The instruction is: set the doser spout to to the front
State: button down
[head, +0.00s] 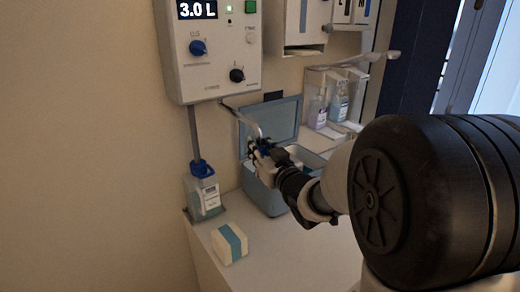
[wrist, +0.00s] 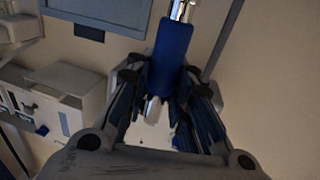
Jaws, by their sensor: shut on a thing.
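The doser (head: 208,72) is a white wall unit showing 3.0 L, with a blue knob and a black knob. Its metal spout (head: 246,119) comes out from below the unit and slants down to the right in the head view. My gripper (head: 262,150) is shut on the spout near its outer end. In the wrist view my gripper (wrist: 166,88) has its fingers on both sides of the spout's blue sleeve (wrist: 173,52). A pale tip shows between the fingers. The fingers hide part of the spout in the head view.
A blue-grey bin (head: 260,195) with its lid (head: 272,122) raised stands below the spout. A bottle with a blue cap (head: 203,193) and a white box with a blue band (head: 229,243) are to its left. Dispenser bottles (head: 328,107) hang at the right.

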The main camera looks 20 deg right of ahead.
jog(key=shift+d+f, duration=0.1)
jog(key=shift+f, duration=0.15)
jog(key=c, duration=1.8)
grip_release()
jog(key=shift+s, duration=0.1)
jog(key=shift+c, duration=0.2)
jog(key=shift+o, duration=0.6)
jog(key=shift+s+r, duration=0.15)
jog(key=o, duration=0.3)
jog(key=shift+r, duration=0.1)
jog(key=s, duration=0.4)
jog(key=s+d, duration=0.1)
jog(key=s, duration=0.6)
jog(key=shift+s+d, duration=0.3)
jog(key=shift+s, duration=0.1)
